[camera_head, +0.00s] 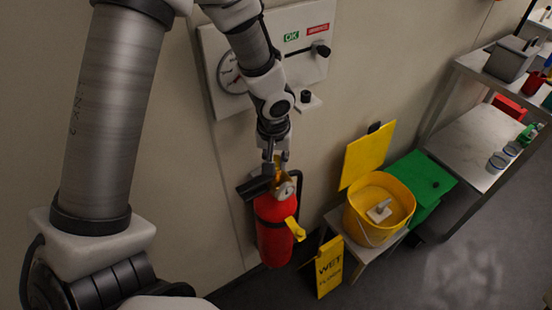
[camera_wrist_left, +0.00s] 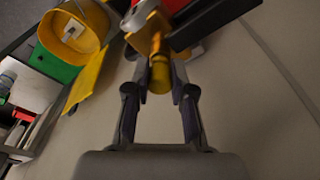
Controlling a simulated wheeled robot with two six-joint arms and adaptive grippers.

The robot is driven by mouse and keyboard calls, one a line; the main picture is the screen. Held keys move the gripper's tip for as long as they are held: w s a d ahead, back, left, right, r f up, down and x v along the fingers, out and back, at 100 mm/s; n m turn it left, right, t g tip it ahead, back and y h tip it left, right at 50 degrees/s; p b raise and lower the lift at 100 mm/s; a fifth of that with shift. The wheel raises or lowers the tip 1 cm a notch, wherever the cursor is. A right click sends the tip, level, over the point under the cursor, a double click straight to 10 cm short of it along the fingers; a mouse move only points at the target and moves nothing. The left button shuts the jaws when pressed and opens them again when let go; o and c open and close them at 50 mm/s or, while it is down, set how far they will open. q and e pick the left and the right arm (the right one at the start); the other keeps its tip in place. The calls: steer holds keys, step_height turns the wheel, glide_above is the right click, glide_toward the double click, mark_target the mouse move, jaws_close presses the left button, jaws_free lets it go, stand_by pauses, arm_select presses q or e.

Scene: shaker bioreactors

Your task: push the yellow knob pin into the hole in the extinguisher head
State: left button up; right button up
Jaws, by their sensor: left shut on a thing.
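The red fire extinguisher (camera_head: 274,228) hangs upright against the wall, with a black lever and metal head (camera_head: 284,186) on top. My left gripper (camera_head: 274,164) is at the head from above, its fingers shut on the yellow knob pin (camera_wrist_left: 159,76). In the left wrist view the knob sits between the fingertips of the left gripper (camera_wrist_left: 159,92), and its far end meets the head area (camera_wrist_left: 150,22). The hole is hidden, so I cannot tell how deep the pin is. My right gripper is not in view.
A gauge panel (camera_head: 312,61) is on the wall above. A yellow bucket (camera_head: 368,234) stands on a small stand right of the extinguisher, with a wet floor sign (camera_head: 329,268) below. A green box (camera_head: 432,178) and metal shelves (camera_head: 476,143) are farther right.

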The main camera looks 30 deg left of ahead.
arm_select(q)
steer(key=shift+f, duration=0.15)
steer(key=o, duration=0.9)
step_height(320, 180, up, 12)
steer(key=s, duration=0.1)
steer(key=shift+s+d, duration=0.25)
